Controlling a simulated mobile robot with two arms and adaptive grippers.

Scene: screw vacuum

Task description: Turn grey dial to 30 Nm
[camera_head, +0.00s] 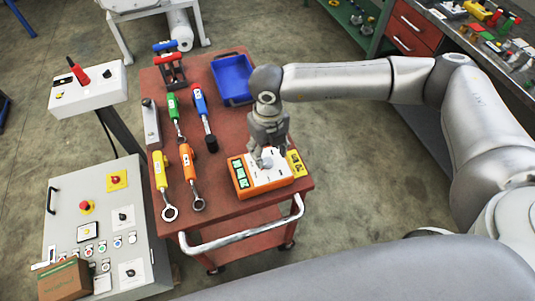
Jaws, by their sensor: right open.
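The grey dial (268,160) is on the white top of an orange-and-white box (262,181) with green labels. The box lies at the front right of a red cart top. My right gripper (268,150) is open, points down and is at the dial; its fingers partly hide the dial. I cannot tell whether the fingers touch it. The scale and the dial's setting are too small to read. My left gripper is not in view.
The red cart (225,172) also carries several coloured wrenches, such as an orange one (188,164), and a blue bin (233,78). A yellow block (296,163) is beside the box. A control cabinet (60,215) stands left; a metal handle (245,236) runs along the cart's front.

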